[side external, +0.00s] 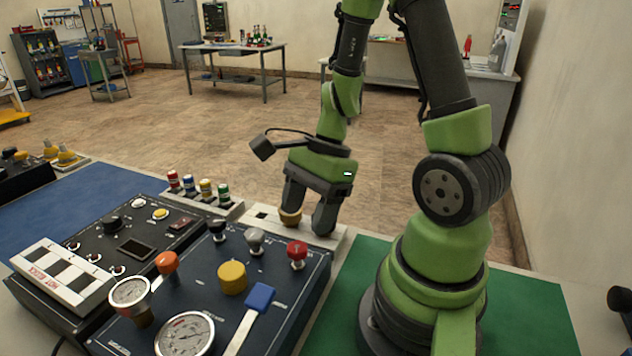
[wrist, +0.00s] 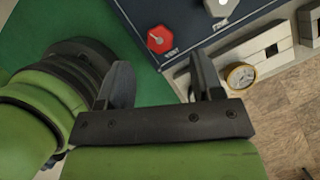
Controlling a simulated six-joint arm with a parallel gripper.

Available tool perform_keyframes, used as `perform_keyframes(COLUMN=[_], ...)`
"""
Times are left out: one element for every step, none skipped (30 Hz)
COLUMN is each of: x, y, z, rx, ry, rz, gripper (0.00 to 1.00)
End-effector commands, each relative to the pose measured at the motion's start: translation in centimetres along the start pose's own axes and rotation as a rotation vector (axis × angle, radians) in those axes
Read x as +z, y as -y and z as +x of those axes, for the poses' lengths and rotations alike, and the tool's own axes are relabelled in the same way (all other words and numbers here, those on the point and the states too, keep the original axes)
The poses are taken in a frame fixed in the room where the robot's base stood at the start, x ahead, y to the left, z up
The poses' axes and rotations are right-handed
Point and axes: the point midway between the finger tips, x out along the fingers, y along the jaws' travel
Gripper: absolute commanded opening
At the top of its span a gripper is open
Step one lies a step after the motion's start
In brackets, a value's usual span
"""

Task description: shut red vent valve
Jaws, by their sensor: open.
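The red vent valve (side external: 297,253) is a small red knob on a metal stem at the right rear corner of the dark blue panel (side external: 210,290). In the wrist view the red knob (wrist: 159,40), with the word VENT beside it, shows beyond the fingertips and between their lines. My gripper (side external: 307,222) points down behind the panel's rear edge, apart from the knob. In the wrist view my gripper (wrist: 161,66) is open with nothing between its fingers. Whether the valve is open cannot be told.
A brass gauge (wrist: 240,75) sits just outside one finger, on a pale strip behind the panel. A grey knob (side external: 254,240), yellow knob (side external: 231,277), blue-handled lever (side external: 259,298) and orange knob (side external: 166,262) stand on the panel. A green mat (side external: 540,315) lies right.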

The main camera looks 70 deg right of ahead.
Motion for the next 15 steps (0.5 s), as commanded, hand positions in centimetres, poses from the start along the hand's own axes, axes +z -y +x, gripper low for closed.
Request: perform_keyframes(x=[0.0, 0.0, 0.0, 0.0, -0.1, 0.0, 0.0, 0.0, 0.0, 0.0, 0.0, 0.0, 0.0, 0.0, 0.0], y=[0.2, 0.1, 0.1, 0.1, 0.0, 0.1, 0.1, 0.1, 0.1, 0.1, 0.1, 0.0, 0.0, 0.0, 0.0], z=[-0.7, -1.1, -1.5, -1.8, -2.1, -2.6, -2.9, -3.2, -3.5, -3.7, -3.9, -4.1, -4.2, -4.3, -4.3], rx=[-0.009, -0.008, -0.007, -0.005, -0.005, -0.006, -0.007, -0.006, -0.005, -0.004, -0.003, -0.001, -0.001, 0.0, 0.001], ry=[0.001, 0.001, -0.001, -0.002, -0.005, -0.002, -0.001, 0.0, 0.0, -0.001, -0.001, -0.002, -0.003, -0.003, -0.004], rz=[-0.002, -0.001, -0.001, 0.0, 0.0, 0.0, -0.001, 0.0, 0.0, -0.001, 0.001, 0.001, 0.001, 0.0, 0.001], gripper=[0.6, 0.6, 0.6, 0.6, 0.6, 0.6, 0.6, 0.6, 0.6, 0.6, 0.6, 0.6, 0.6, 0.6, 0.6])
